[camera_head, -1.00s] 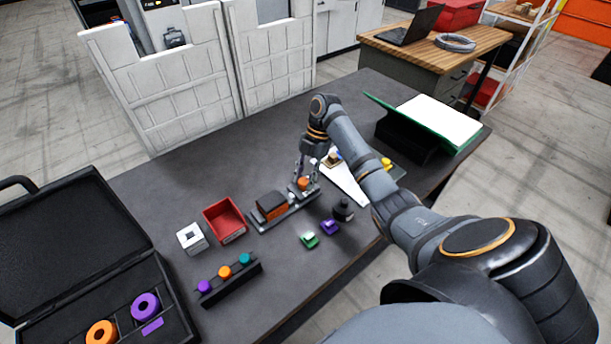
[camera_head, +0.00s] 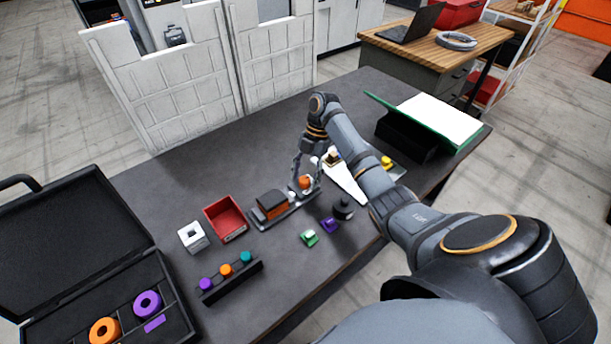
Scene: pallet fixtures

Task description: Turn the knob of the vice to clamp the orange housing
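The vice (camera_head: 290,211) is a grey, rail-like fixture on the dark table, slanting up to the right. The orange housing (camera_head: 270,206) sits at its left part, between dark jaw blocks. The orange knob (camera_head: 305,182) is at its right end. My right gripper (camera_head: 308,180) reaches down over the knob from above. Its fingers stand apart on either side of the knob and look clear of it, though contact is hard to judge at this size. My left gripper is not in view.
Left of the vice are a red bin (camera_head: 225,217) and a white block (camera_head: 193,237). In front are a rack with coloured pegs (camera_head: 230,280), a green piece (camera_head: 310,238), a purple piece (camera_head: 329,225) and a black bottle (camera_head: 343,208). An open black case (camera_head: 150,260) lies at left.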

